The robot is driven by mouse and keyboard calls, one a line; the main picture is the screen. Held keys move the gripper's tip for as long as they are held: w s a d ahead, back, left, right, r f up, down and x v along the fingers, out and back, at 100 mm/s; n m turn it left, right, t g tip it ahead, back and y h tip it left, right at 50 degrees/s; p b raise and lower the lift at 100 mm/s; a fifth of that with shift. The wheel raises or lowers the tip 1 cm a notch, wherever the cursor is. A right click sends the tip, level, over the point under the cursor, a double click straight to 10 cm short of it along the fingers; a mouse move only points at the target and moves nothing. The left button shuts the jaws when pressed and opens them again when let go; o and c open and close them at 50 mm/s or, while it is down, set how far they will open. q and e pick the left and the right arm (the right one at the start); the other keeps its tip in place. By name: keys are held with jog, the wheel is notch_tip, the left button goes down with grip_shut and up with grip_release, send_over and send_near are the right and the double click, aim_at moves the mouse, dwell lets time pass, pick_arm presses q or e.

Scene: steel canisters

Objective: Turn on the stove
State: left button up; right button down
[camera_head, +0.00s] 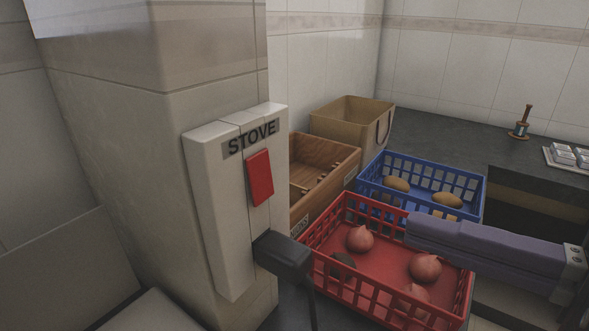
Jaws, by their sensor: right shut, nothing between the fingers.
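A white switch box labelled STOVE (215,205) is mounted on the tiled pillar left of centre. A red rectangular switch (260,177) sits on its front face, below the label. A black block (283,257) juts from the lower part of the box, with a thin dark piece hanging down from it. My right gripper (411,229) comes in from the right with its purple-grey fingers together and empty. Its tips point left, over the red crate, to the right of the switch and apart from it. My left gripper is not in view. The stove itself cannot be made out.
A red crate (437,286) with several onion-like items stands right of the box. Behind are a blue crate (470,187) with potato-like items, a wooden box (338,158) and a tan bin (345,123). A small pestle-like object (520,128) stands on the dark counter (440,128).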

jog(key=shift+s+f+n+g, duration=0.2)
jog(key=shift+s+n+g, duration=0.05)
jog(key=shift+n+g, duration=0.15)
jog(key=p, duration=0.2)
send_near(265, 195)
jog(key=x, duration=0.5)
jog(key=shift+w+a, duration=0.25)
jog(key=shift+w+a+f, duration=0.15)
jog(key=shift+w+a, duration=0.2)
jog(key=shift+a, duration=0.1)
